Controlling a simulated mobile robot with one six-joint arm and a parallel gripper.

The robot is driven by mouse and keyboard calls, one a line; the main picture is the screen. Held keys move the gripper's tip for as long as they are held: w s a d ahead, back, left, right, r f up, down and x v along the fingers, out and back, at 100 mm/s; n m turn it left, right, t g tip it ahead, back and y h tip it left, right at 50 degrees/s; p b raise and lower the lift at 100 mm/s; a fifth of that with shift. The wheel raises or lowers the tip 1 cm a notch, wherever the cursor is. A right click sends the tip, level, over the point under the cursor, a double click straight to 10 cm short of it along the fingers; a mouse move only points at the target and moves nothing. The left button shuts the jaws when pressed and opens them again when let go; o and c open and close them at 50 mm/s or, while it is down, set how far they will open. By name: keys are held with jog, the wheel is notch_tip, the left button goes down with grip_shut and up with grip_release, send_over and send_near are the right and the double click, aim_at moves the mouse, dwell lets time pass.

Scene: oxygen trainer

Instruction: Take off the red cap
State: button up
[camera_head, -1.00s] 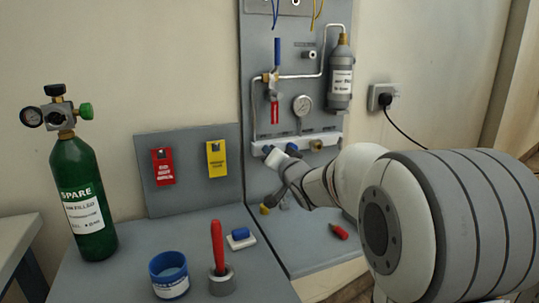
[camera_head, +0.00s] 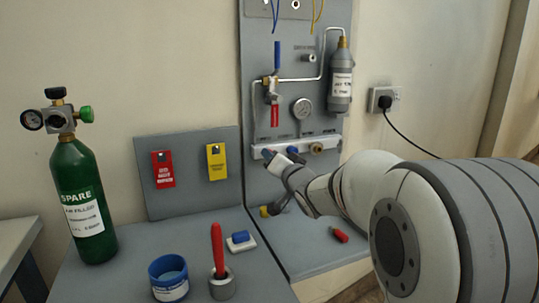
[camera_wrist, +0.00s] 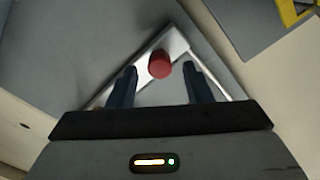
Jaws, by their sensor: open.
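The red cap (camera_wrist: 159,64) is round and sits on a pale bar in the wrist view. It lies between the two dark blue fingertips of my gripper (camera_wrist: 161,72), with a gap on each side. The fingers are open and hold nothing. In the head view my gripper (camera_head: 282,156) is at the white manifold bar (camera_head: 331,139), near its left part. A small dark red patch shows by the fingers there, but I cannot tell whether it is the cap.
Above the bar are a gauge (camera_head: 303,108), a red-tagged valve (camera_head: 275,115) and a grey cylinder (camera_head: 341,85). A green SPARE cylinder (camera_head: 82,195) stands left. A blue tub (camera_head: 168,280), a red-handled tool (camera_head: 217,250) and a blue-and-white block (camera_head: 241,241) are on the bench.

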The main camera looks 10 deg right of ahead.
jog(key=m+p, duration=0.3)
jog(key=shift+s+m+p, duration=0.25)
jog(key=shift+m+p, duration=0.05)
jog(key=m+p, duration=0.3)
dwell(0.5)
